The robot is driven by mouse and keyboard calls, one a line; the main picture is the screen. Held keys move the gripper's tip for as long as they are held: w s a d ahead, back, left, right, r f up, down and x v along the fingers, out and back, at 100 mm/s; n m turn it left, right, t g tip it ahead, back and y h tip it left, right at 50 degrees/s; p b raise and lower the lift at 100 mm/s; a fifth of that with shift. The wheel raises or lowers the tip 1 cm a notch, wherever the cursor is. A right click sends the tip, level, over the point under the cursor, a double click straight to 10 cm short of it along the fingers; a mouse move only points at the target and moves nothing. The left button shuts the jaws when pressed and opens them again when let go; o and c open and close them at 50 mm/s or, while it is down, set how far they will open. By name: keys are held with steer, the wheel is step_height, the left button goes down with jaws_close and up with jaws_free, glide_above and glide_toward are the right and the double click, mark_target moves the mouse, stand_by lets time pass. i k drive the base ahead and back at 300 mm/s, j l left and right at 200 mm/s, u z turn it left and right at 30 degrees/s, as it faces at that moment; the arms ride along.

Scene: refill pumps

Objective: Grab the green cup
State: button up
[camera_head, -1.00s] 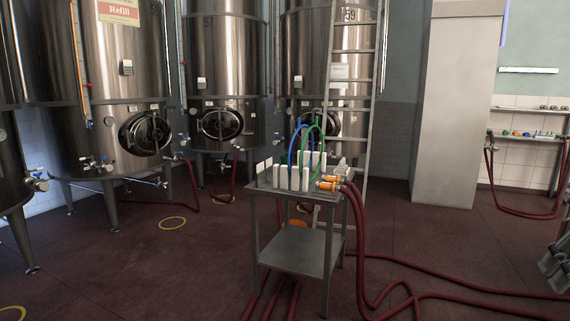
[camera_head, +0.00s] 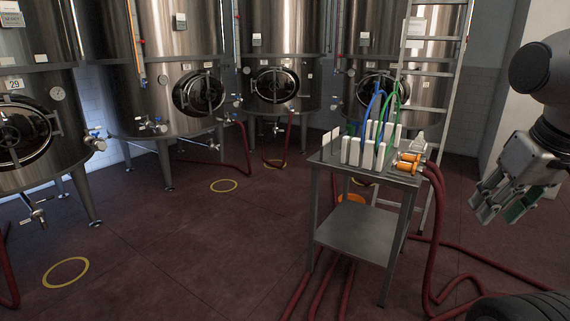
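No green cup can be made out in this view. My gripper (camera_head: 505,208) hangs at the right side, pointing down and left, in front of the light pillar. Its grey fingers look apart. A dark green patch shows at the right finger; I cannot tell whether it is a finger pad or something else. Green hoses (camera_head: 396,88) arch over the small metal cart (camera_head: 352,243), beside blue ones (camera_head: 375,103). The gripper is to the right of the cart, apart from it.
White upright pieces (camera_head: 366,152) and orange fittings (camera_head: 408,163) sit on the cart top. Dark red hoses (camera_head: 432,237) run from it across the floor. Steel tanks (camera_head: 281,40) and a ladder (camera_head: 432,55) stand behind. Floor left of the cart is mostly clear.

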mark_target(350, 129)
steer(key=i+j+u, duration=0.25)
steer(key=i+u, duration=0.55)
steer(key=i, duration=0.25)
steer(key=i+u, duration=0.4)
steer(key=i, duration=0.15)
steer(key=i+l+u, duration=0.35)
steer(key=i, duration=0.15)
steer(key=i+j, duration=0.1)
steer(key=i, duration=0.5)
steer(key=i+j, duration=0.1)
steer(key=i, duration=0.5)
steer(key=i+l+z, duration=0.15)
steer(key=z, duration=0.25)
steer(key=i+z, duration=0.4)
steer(key=i+j+z, duration=0.1)
steer(key=i+z, duration=0.3)
steer(key=i+j+z, duration=0.1)
steer(key=z, duration=0.3)
steer(key=i+l+z, duration=0.1)
steer(key=i+z, duration=0.25)
steer(key=z, duration=0.15)
steer(key=i+j+z, duration=0.1)
steer(key=i+z, duration=0.35)
steer(key=i+j+z, duration=0.15)
steer(key=i+z, duration=0.15)
steer(key=z, duration=0.2)
steer(key=i+j+z, duration=0.3)
steer(key=z, duration=0.15)
steer(key=i+j+z, duration=0.45)
steer(key=j, duration=0.25)
